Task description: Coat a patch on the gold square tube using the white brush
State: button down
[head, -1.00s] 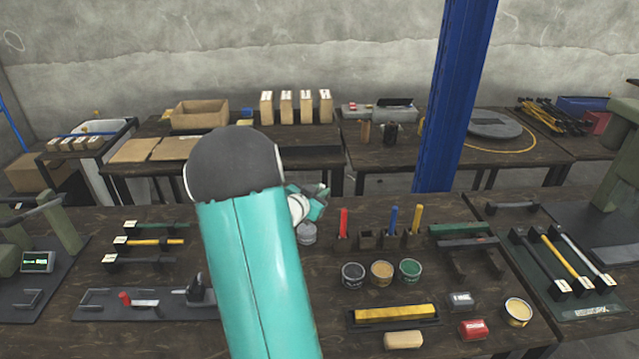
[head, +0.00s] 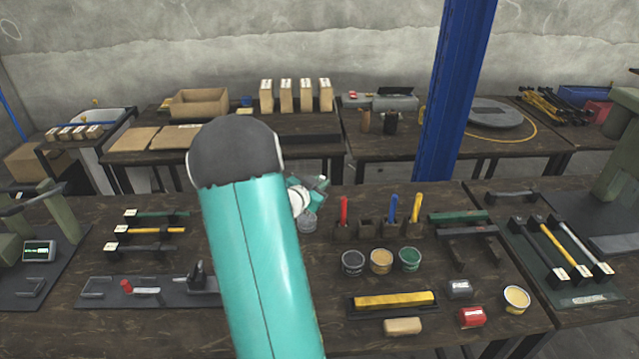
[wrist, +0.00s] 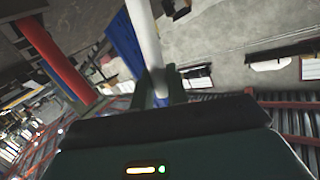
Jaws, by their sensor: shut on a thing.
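The gold square tube (head: 395,300) lies level in a dark tray at the front of the near bench, right of my arm. My gripper (wrist: 158,84) is shut on the white brush (wrist: 146,40), whose pale handle rises between the fingers in the wrist view. The brush's bristle end is not clear there. In the head view my gripper (head: 312,192) is small and partly hidden behind my teal arm, over the bench's back edge and well behind the tube. The brush cannot be made out in that view.
Red (head: 344,210), blue (head: 393,208) and yellow (head: 416,206) brushes stand in holders; one holder (head: 366,228) is empty. Black (head: 353,263), tan (head: 381,261) and green (head: 410,259) pots stand behind the tube. A tan block (head: 403,326) lies before it. A blue post (head: 455,95) rises behind.

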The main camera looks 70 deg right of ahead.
jog(key=shift+f, duration=0.5)
dwell(0.8)
jog(key=shift+r, duration=0.1)
jog(key=shift+r, duration=3.45)
